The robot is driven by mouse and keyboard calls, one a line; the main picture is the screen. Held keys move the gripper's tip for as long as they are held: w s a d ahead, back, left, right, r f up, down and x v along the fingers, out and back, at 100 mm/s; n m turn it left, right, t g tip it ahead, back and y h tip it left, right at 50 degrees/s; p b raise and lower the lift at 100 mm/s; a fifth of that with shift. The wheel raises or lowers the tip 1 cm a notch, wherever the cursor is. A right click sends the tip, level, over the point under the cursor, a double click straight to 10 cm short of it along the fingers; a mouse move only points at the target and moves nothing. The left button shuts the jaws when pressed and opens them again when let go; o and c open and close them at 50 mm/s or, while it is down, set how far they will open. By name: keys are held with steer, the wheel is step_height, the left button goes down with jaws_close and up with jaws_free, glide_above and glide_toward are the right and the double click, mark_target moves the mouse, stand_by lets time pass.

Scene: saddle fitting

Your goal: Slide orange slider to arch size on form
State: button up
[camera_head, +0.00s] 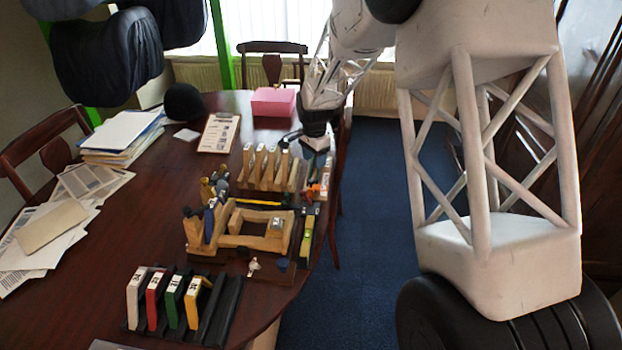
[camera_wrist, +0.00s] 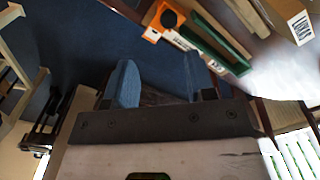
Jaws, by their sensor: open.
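The orange slider (camera_head: 312,189) sits on a narrow gauge near the table's right edge. In the wrist view the orange slider (camera_wrist: 160,20), with a dark round knob, is at the top, beside a green strip (camera_wrist: 222,42). A form on a clipboard (camera_head: 219,132) lies toward the back of the table; its writing is too small to read. My gripper (camera_head: 317,151) is above the table's right edge, a little beyond the slider in the head view. In the wrist view its blue-padded fingers (camera_wrist: 160,82) are apart with nothing between them, and the slider lies outside them.
A rack of labelled wooden pieces (camera_head: 268,168) stands left of the gauge. A wooden frame (camera_head: 240,241), a yellow level (camera_head: 307,236) and a black rack (camera_head: 227,312) with coloured labelled pieces stand nearer. A pink box (camera_head: 273,102) is behind.

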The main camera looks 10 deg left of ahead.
mark_target(311, 180)
steer(key=shift+w+a+f, duration=0.4)
steer(key=shift+a+f, duration=0.15)
steer(key=shift+f, duration=0.15)
steer(key=shift+f, duration=0.1)
steer(key=shift+f, duration=3.75)
jaws_close()
